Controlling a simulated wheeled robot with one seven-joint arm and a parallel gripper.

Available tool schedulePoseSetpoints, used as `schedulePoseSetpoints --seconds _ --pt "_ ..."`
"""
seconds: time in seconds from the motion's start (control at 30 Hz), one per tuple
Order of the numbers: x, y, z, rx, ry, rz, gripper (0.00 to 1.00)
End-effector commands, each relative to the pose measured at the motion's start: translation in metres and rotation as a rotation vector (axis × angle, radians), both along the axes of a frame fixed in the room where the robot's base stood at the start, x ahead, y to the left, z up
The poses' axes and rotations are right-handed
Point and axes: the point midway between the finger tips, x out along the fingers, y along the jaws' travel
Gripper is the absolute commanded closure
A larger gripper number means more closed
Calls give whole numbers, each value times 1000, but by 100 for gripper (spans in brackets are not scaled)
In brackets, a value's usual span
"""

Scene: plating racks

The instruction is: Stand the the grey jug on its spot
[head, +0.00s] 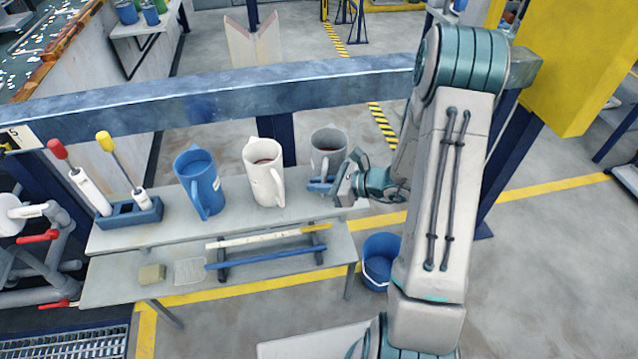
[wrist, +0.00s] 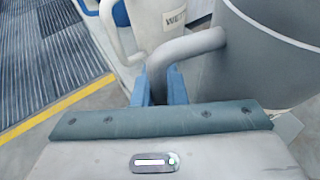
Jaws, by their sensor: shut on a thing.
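The grey jug (head: 327,145) is at the right end of the upper shelf in the head view, upright. In the wrist view the grey jug (wrist: 262,62) fills the right side, with its handle running down between my fingers. My gripper (head: 340,186) is at the jug's lower front, and its two blue fingers (wrist: 160,88) are shut on the jug's handle. My fingers and wrist partly hide the jug's lower part in the head view. I cannot tell whether its base touches the shelf. Its spot is not clearly visible.
A white jug (head: 262,170) stands left of the grey jug, and a blue jug (head: 199,182) further left. A blue holder (head: 130,213) with two tools is at the shelf's left end. A blue rail (head: 220,97) runs behind. A blue bucket (head: 379,262) stands below right.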

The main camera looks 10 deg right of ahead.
Motion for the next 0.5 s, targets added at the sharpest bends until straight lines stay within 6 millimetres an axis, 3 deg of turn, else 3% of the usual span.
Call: schedulePoseSetpoints --seconds 0.5 --pt "0 0 -10 0 0 0 100"
